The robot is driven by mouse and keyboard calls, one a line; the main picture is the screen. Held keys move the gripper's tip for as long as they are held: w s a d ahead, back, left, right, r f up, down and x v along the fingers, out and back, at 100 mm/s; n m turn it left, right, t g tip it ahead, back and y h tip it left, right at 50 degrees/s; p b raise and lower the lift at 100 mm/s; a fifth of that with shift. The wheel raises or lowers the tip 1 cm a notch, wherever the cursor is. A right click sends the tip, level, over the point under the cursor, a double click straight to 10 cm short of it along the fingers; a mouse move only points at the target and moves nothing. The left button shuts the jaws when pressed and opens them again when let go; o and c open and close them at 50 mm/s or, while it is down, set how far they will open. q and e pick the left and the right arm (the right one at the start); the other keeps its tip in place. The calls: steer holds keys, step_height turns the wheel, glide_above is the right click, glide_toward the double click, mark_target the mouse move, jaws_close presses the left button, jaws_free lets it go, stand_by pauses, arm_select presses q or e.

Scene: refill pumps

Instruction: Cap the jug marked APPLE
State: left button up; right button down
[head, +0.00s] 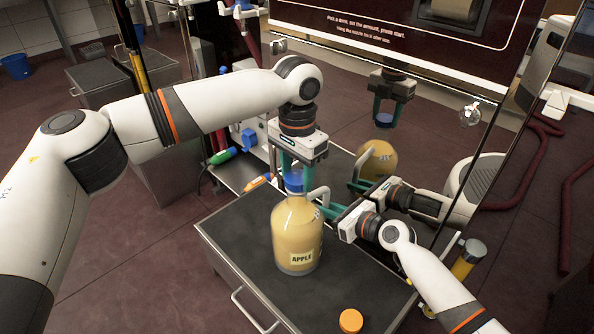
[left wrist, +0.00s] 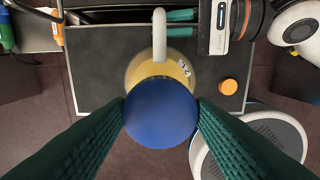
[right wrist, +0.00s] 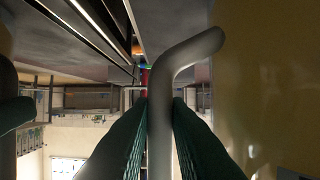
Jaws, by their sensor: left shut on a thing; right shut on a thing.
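The jug marked APPLE (head: 297,238) stands upright on the dark cart top, filled with yellow liquid, its label facing front. My left gripper (head: 295,171) points down over the jug's mouth, shut on a blue cap (left wrist: 160,112). The cap sits at the jug's neck; whether it is seated or just above cannot be told. My right gripper (head: 333,211) comes in from the right, shut on the jug's grey handle (right wrist: 165,105). The handle also shows in the left wrist view (left wrist: 159,36).
An orange cap (head: 351,320) lies on the cart top (head: 225,235) near its front edge. A mirror-like panel behind reflects the jug and arms. Green and orange nozzles (head: 222,156) rest at the back left. The cart's left part is clear.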

arm_select(q)
steer(key=o, duration=1.1)
steer(key=shift+o, duration=0.2)
step_height(320, 180, up, 12)
arm_select(e)
steer(key=c, duration=1.3)
jaws_free()
